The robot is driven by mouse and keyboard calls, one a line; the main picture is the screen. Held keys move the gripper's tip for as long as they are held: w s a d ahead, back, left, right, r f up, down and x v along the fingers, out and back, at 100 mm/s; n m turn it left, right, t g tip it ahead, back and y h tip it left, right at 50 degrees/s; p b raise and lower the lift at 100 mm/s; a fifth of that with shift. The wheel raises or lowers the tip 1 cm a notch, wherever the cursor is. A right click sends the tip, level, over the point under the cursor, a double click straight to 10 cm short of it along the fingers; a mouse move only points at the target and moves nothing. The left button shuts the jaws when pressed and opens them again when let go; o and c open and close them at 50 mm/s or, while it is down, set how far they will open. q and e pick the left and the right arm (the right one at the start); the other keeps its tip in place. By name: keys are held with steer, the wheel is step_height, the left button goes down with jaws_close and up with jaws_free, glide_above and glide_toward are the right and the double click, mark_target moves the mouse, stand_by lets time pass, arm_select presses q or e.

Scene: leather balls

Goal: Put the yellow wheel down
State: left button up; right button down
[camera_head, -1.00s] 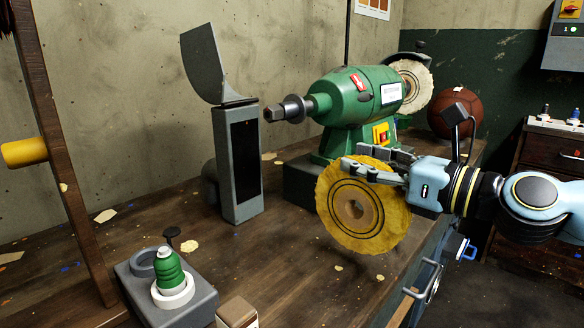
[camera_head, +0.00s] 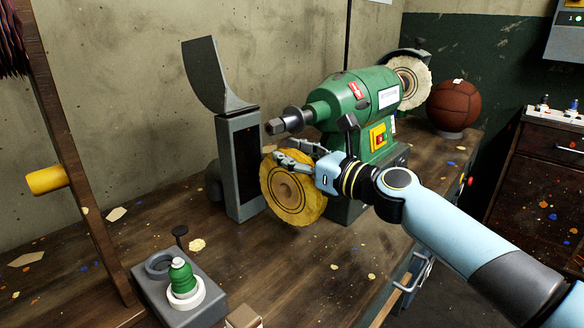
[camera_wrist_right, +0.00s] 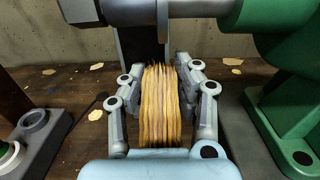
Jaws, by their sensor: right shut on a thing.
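The yellow wheel (camera_head: 292,203) is a round stitched cloth disc with a hole in its middle. My right gripper (camera_head: 296,157) is shut on its upper rim, and the wheel hangs upright below the fingers. In the right wrist view the wheel (camera_wrist_right: 160,105) shows edge-on between the two fingers (camera_wrist_right: 160,90). It is in front of the green grinder's base and beside the grey upright stand. I cannot tell whether its lower edge touches the bench. My left gripper is out of the picture.
The green grinder (camera_head: 352,100) has a bare spindle (camera_head: 290,122) above the wheel. A grey stand (camera_head: 240,165) is close on the left. A grey holder (camera_head: 205,312) with a green bottle (camera_head: 180,275) is at front left. The bench (camera_head: 285,262) has free room in front.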

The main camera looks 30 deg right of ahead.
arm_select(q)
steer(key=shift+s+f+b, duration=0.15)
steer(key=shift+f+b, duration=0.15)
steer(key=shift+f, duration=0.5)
arm_select(e)
steer(key=shift+f, duration=1.2)
steer(key=shift+f, duration=0.2)
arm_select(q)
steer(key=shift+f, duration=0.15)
arm_select(e)
steer(key=c, duration=1)
jaws_free()
steer(key=shift+o, duration=0.2)
